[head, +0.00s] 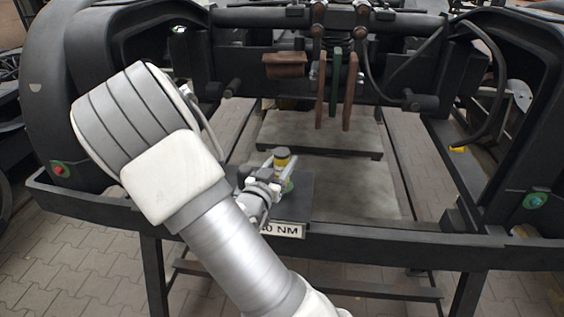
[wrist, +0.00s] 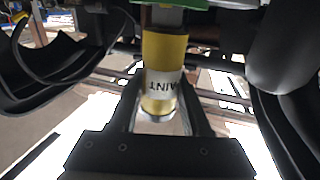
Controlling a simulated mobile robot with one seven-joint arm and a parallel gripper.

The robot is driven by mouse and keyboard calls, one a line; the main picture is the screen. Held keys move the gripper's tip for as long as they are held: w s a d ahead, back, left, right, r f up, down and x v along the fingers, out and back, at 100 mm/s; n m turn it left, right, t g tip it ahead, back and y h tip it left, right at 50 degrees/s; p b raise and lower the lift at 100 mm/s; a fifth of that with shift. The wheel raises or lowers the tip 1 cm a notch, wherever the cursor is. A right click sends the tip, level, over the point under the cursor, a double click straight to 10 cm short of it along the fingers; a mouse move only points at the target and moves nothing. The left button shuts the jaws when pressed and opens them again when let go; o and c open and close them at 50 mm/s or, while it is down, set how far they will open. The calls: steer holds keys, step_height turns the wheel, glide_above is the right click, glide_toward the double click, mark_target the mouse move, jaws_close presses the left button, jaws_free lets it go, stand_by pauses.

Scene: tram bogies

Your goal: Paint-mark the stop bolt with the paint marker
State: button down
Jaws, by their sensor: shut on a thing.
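The paint marker (wrist: 162,68) is a yellow cylinder with a white label on which "AINT" can be read. My gripper (wrist: 160,118) is shut on it, with a dark finger on each side. I cannot make out which part is the stop bolt.
A dark shelf (head: 297,197) carries a plate (head: 283,230) reading "0 NM", partly hidden by my arm. The black bogie frame (head: 400,252) surrounds the area. Brown and green hanging bars (head: 347,92) are behind. A grey slab (head: 350,190) lies low inside the frame.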

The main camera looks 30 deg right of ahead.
mark_target(282, 152)
steer(key=shift+r+p, duration=2.35)
steer(key=shift+r, duration=0.65)
